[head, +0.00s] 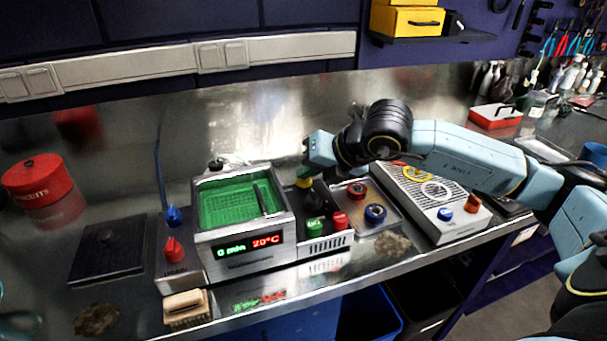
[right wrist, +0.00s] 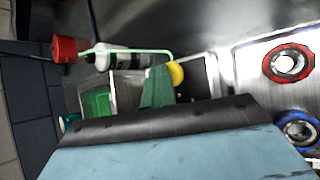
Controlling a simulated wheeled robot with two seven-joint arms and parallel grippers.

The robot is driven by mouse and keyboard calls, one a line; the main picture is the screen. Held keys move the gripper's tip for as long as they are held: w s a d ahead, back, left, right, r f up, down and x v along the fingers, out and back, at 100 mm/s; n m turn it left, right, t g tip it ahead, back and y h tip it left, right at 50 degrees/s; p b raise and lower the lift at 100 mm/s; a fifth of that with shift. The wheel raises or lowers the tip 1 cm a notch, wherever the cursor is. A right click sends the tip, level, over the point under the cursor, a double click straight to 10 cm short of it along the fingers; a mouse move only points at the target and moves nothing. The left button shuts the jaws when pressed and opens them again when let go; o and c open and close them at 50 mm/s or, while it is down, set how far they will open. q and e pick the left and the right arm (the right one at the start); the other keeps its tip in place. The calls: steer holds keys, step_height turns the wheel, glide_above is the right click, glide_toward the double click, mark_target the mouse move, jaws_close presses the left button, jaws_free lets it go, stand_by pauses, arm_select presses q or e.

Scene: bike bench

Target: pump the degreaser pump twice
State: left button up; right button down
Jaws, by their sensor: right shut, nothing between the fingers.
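The degreaser pump appears to be the yellow-topped knob (head: 305,183) on the dark panel just right of the washer tank. It also shows in the right wrist view as a round yellow top (right wrist: 177,74). My right gripper (head: 304,172) is shut and empty, with its green fingertips at or just above the yellow top. In the right wrist view the fingertips (right wrist: 158,86) overlap the left side of the top. I cannot tell whether they touch it. My left gripper is not in view.
The washer tank (head: 285,227) holds a green basket (head: 225,204). Green (head: 315,227) and red (head: 339,219) knobs stand in front of the pump. A tray (head: 393,218) with red and blue rings lies to the right. A red tin (head: 38,180) stands at the left.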

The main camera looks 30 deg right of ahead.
mark_target(309, 182)
steer(key=shift+s+f, duration=0.15)
steer(key=shift+f, duration=0.15)
steer(key=shift+r+p, duration=0.4)
steer(key=shift+r, duration=0.2)
steer(key=shift+d+r+p, duration=0.1)
steer(key=shift+r+p, duration=0.9)
steer(key=shift+r, duration=1.55)
